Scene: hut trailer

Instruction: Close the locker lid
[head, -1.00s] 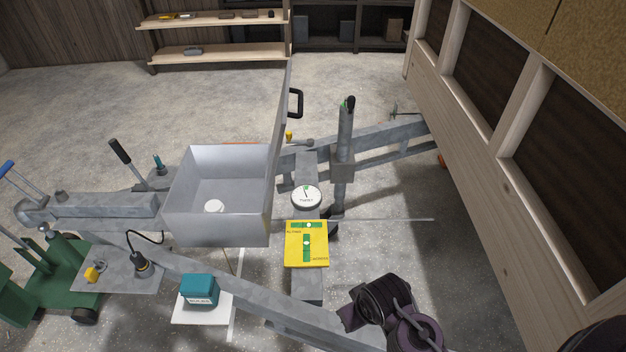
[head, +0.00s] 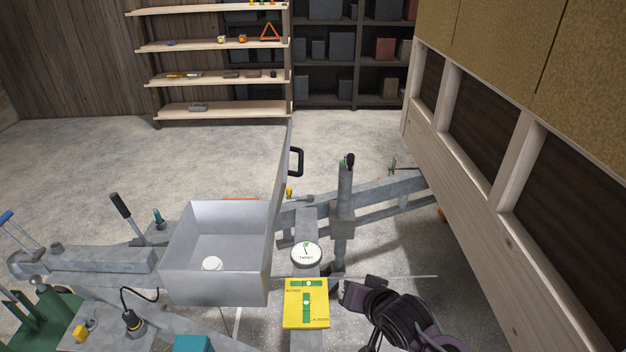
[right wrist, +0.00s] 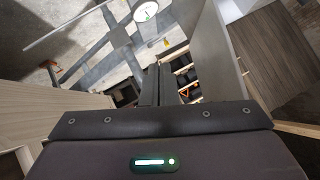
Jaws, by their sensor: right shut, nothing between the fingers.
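The locker is an open grey metal box (head: 215,290) left of centre in the head view, with a round white item (head: 212,264) inside. Its lid (head: 281,190) stands upright along the box's right side, seen nearly edge-on, with a black handle (head: 296,162) on its right face. My right gripper (head: 347,293) is right of the box and lower than the lid handle in the picture, apart from both. In the right wrist view its fingers (right wrist: 155,84) are together and empty; a grey panel (right wrist: 213,42) beside them seems to be the lid. My left gripper is out of view.
A round dial (head: 306,254) and a yellow level card (head: 306,303) sit on the trailer frame between box and right gripper. A grey jack post (head: 343,210) stands behind them. The hut wall (head: 470,170) bounds the right. Shelves (head: 210,85) stand far back; open floor lies before them.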

